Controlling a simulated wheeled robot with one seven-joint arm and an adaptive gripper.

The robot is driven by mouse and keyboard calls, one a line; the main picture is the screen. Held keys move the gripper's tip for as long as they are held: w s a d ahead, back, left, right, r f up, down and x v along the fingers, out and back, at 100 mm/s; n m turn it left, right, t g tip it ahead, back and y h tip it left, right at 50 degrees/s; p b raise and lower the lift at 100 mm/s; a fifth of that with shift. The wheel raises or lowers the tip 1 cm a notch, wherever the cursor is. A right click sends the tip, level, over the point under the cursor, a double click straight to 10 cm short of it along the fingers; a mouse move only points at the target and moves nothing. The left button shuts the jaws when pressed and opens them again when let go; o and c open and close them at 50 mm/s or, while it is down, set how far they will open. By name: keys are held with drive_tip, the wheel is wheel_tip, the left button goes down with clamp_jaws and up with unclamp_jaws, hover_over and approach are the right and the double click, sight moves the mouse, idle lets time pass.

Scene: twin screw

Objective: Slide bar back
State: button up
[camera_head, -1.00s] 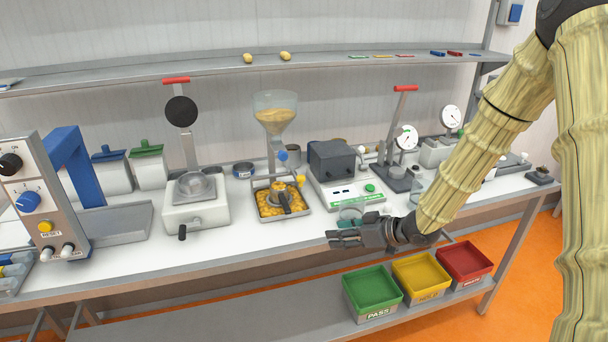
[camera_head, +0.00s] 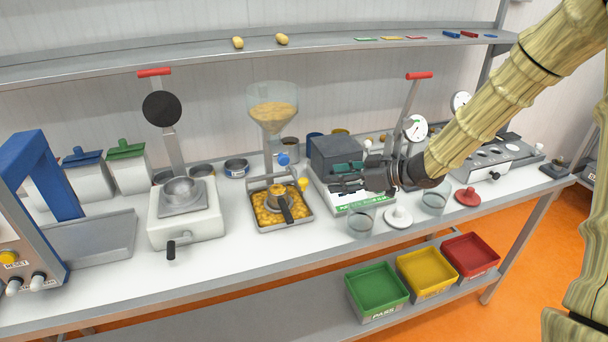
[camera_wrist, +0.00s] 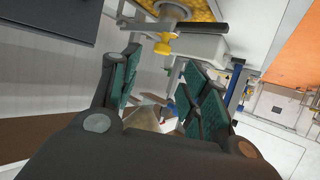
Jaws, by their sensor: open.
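The hopper station (camera_head: 273,118) holds yellowish grains in a clear funnel on a metal stand. A yellow knob (camera_head: 303,184) sticks out at its right side, and a blue knob (camera_head: 283,159) sits higher up. I cannot tell clearly which part is the bar. My gripper (camera_head: 338,178) is open and empty, with its fingers pointing left above the scale, right of and apart from the yellow knob. In the wrist view, the yellow knob (camera_wrist: 163,48) shows beyond the gap between the green-padded fingers of my gripper (camera_wrist: 162,66).
Below the hopper, a tray (camera_head: 297,223) of yellow grains holds a dark-handled cup. The scale (camera_head: 366,206) with a dark box lies under my gripper. A glass (camera_head: 361,222) and white tamper (camera_head: 398,218) stand in front.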

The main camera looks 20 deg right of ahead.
sight(305, 180)
drive_tip(key=shift+p+x, duration=0.9)
drive_tip(key=shift+x, duration=4.2)
drive_tip(key=shift+s+a+r, duration=0.1)
drive_tip(key=shift+a, duration=0.05)
clamp_jaws()
